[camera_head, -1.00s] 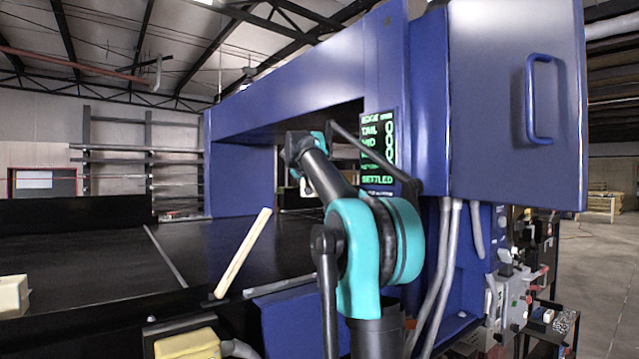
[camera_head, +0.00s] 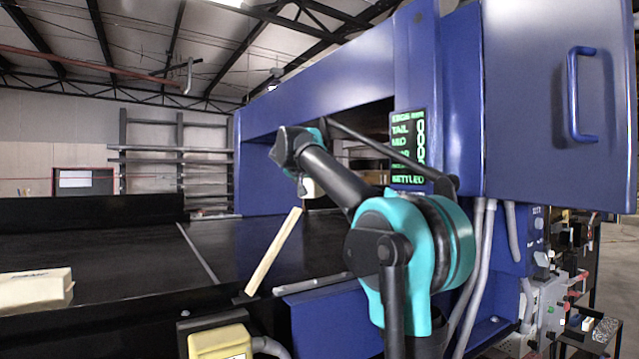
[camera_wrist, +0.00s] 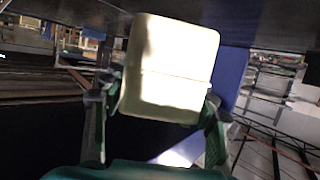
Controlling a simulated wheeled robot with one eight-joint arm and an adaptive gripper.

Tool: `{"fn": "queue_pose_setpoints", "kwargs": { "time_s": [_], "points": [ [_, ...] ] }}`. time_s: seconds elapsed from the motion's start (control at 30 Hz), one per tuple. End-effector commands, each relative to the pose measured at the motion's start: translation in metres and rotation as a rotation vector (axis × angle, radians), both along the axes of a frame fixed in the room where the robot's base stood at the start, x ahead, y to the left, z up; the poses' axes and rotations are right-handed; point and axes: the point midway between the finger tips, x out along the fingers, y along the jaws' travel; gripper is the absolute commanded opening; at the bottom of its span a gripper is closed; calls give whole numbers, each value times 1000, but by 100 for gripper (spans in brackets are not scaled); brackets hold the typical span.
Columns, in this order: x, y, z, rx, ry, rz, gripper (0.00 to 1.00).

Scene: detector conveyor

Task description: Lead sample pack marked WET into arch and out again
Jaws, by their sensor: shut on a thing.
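My gripper (camera_wrist: 160,112) is shut on a cream, box-shaped pack (camera_wrist: 165,62), one finger on each side of it. No mark on the faces that show can be read, so I cannot tell whether it says WET. In the head view a small part of the held pack (camera_head: 308,187) shows under my wrist, in front of the opening of the blue arch (camera_head: 300,82). My arm hides much of the opening; how deep the pack is in it I cannot tell. A green-lit panel (camera_head: 408,150) on the arch's right post shows several words, among them TAIL and SETTLED.
The black conveyor belt (camera_head: 140,255) runs to the arch. Another cream pack (camera_head: 35,290) lies at the belt's left. A pale bar (camera_head: 273,252) leans up at the belt's near edge. A yellow box (camera_head: 220,343) stands below it. Blue cabinet (camera_head: 560,100) at right.

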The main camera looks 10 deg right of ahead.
Motion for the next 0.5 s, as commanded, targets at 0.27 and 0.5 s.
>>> {"fn": "queue_pose_setpoints", "kwargs": {
  "time_s": [0.27, 0.5],
  "points": [
    [-12, 34, 0, 0, 0, 3, 4],
    [-22, 61, 0, -1, -1, 4, 4]
  ]
}}
